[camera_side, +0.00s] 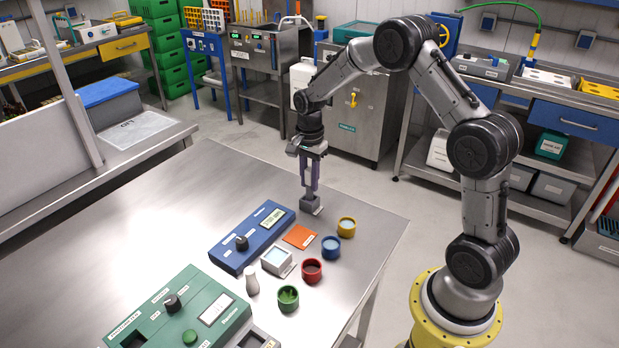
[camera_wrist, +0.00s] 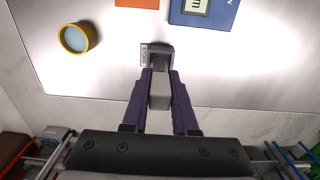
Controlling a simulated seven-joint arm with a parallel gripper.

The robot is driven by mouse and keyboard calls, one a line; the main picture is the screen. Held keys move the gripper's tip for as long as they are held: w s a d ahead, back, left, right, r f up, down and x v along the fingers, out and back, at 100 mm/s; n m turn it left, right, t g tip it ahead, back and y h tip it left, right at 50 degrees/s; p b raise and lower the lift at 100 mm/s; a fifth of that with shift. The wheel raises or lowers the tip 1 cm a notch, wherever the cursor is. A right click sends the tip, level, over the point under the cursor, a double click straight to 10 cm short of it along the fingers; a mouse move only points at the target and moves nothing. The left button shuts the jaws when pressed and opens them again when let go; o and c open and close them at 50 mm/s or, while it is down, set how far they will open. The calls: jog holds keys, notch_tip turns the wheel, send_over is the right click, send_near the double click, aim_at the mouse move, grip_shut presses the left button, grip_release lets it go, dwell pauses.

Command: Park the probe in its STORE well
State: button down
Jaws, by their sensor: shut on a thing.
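My gripper (camera_side: 308,186) hangs over the far right part of the steel table, its purple fingers pointing down. In the wrist view my gripper (camera_wrist: 160,98) is shut on the grey probe (camera_wrist: 160,88), which shows between the fingers. A dark grey block, the STORE well (camera_wrist: 157,57), stands just beyond the fingertips, with a white STORE label beside it. In the side view the STORE well (camera_side: 310,204) shows directly below the fingers. The probe's lower end is hidden, so I cannot tell how deep it sits in the well.
A blue meter (camera_side: 252,236) with a dial and an orange pad (camera_side: 299,237) lie nearby. Yellow (camera_side: 346,227), blue (camera_side: 331,248), red (camera_side: 311,272) and green (camera_side: 288,299) cups line the right side. A green instrument (camera_side: 150,318) stands in front. The table's far left is clear.

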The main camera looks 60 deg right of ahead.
aim_at(310, 169)
jog(key=shift+f, duration=1.4)
jog(key=c, duration=0.6)
grip_release()
jog(key=shift+r, duration=3.75)
notch_tip(310, 169, up, 9)
jog(key=shift+r, duration=0.15)
